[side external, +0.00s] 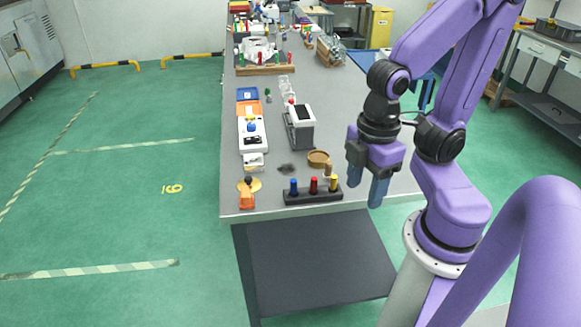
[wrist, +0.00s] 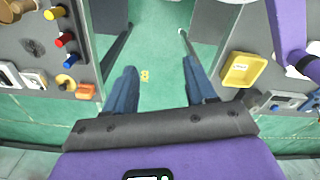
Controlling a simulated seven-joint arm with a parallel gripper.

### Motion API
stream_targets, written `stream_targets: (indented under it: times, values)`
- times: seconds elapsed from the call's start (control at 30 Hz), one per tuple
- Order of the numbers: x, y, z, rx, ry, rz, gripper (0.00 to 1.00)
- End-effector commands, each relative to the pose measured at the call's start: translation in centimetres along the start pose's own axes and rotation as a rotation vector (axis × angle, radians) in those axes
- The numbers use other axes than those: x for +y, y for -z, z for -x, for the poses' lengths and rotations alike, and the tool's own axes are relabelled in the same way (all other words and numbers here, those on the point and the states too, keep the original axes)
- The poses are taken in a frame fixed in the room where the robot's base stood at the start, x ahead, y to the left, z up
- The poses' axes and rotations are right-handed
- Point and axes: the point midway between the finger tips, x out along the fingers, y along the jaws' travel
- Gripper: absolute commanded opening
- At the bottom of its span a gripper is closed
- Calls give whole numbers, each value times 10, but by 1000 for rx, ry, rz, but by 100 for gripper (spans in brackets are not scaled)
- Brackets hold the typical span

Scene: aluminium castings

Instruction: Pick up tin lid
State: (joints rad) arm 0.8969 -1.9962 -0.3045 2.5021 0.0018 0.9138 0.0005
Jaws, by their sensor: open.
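I cannot tell for certain which thing is the tin lid. A round, shallow tan piece (side external: 318,157) lies on the grey bench behind the peg block; its edge shows at the upper left of the wrist view (wrist: 9,11).
A dark block with blue, red and yellow pegs (side external: 313,197) stands at the front edge of the bench (side external: 350,100). A black-topped grey box (side external: 300,128) and a white tray (side external: 252,135) stand farther back. The wrist view shows a yellow bin (wrist: 242,70) at right.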

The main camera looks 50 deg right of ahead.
Motion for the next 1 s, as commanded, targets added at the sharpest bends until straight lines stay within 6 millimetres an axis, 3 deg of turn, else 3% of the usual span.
stream_targets:
  times: [0.17, 0.37, 0.7, 1.0]
  values:
    - [2, 3, 0, 0, 0, -21, 56]
    - [25, 30, 5, -4, -4, -270, 56]
    - [105, 94, 12, -9, -13, -984, 56]
    - [191, 126, 10, -11, -23, -1616, 56]
